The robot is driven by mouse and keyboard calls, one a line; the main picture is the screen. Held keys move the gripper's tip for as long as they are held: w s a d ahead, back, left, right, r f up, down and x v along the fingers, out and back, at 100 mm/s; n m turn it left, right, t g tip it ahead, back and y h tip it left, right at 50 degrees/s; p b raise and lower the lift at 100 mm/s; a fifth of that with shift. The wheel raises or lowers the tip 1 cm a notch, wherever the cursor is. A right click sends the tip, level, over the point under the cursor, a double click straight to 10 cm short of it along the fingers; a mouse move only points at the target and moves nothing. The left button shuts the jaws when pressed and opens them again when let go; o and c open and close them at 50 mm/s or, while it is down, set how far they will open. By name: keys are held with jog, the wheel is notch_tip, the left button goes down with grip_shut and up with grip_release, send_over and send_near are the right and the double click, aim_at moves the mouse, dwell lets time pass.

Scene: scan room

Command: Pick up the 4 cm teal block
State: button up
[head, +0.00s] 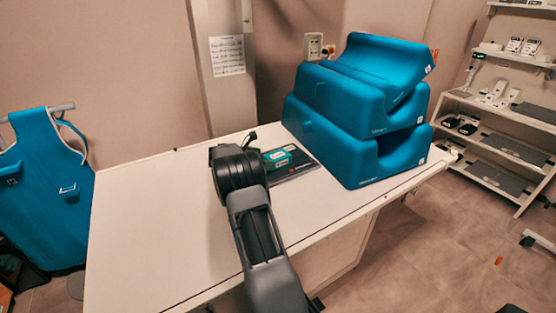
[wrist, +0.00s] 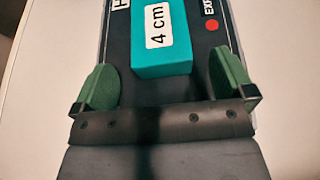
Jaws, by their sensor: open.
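The teal block (wrist: 160,40) carries a white "4 cm" label and lies on a dark panel (wrist: 119,45) in the wrist view. It also shows in the head view (head: 278,157), beside my arm on the table. My gripper (wrist: 165,78) is open, with one green finger at the left and one at the right of the block's near end. Neither finger appears to touch the block. The block's far end is cut off by the top of the wrist view.
The dark panel lies on a white table (head: 150,220), whose left part is clear. Large blue foam supports (head: 350,115) are stacked close behind and right of the block. A blue apron (head: 45,190) hangs at the left. Shelves (head: 505,155) stand at the far right.

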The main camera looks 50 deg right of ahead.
aim_at(269, 158)
jog(key=shift+p+x, duration=0.4)
jog(key=shift+x, duration=2.45)
jog(key=shift+a, duration=0.1)
jog(key=c, duration=1.1)
jog(key=shift+r, duration=0.1)
jog(key=shift+c, duration=0.2)
